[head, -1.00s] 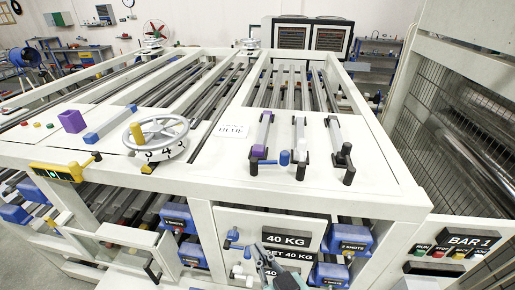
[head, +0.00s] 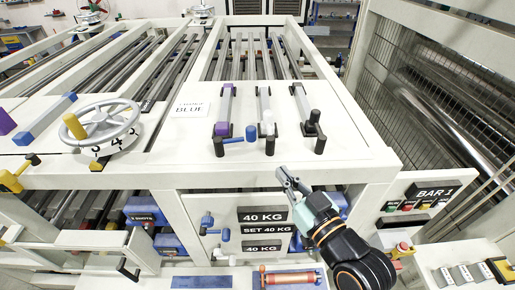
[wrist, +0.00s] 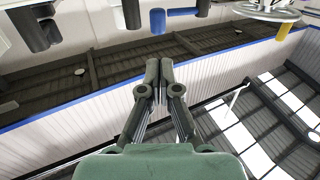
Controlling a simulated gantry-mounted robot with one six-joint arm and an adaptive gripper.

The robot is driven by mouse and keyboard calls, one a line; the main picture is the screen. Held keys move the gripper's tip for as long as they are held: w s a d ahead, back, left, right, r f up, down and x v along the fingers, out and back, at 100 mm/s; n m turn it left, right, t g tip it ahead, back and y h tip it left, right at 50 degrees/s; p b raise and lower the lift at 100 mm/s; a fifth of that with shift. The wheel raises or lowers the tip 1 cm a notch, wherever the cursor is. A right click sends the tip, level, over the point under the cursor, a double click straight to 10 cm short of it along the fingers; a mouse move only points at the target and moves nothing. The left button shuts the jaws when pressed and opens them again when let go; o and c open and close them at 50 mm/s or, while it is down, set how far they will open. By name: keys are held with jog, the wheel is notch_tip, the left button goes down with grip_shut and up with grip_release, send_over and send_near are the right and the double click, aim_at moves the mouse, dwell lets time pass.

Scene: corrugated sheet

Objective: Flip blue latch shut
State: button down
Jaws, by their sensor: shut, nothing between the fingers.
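A blue latch handle (head: 240,138) lies sideways on the white top panel, between the purple latch (head: 223,128) and the white latch (head: 267,128). My gripper (head: 285,177) is shut and empty. It is in front of the panel's front edge, below and right of the blue handle, and apart from it. In the wrist view my gripper's fingers (wrist: 159,66) are together, with the latches beyond their tips.
A black latch (head: 314,122) stands at the right of the row. Blue and white levers (head: 207,222) project from the lower front panel.

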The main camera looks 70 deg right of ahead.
aim_at(255, 134)
jog(key=b+x, duration=0.5)
jog(key=x, duration=0.7)
jog(key=shift+r, duration=0.1)
jog(key=shift+w+d, duration=0.35)
jog(key=shift+d, duration=0.1)
jog(key=shift+w+d, duration=0.2)
jog(key=shift+d, duration=0.45)
jog(key=shift+a, duration=0.1)
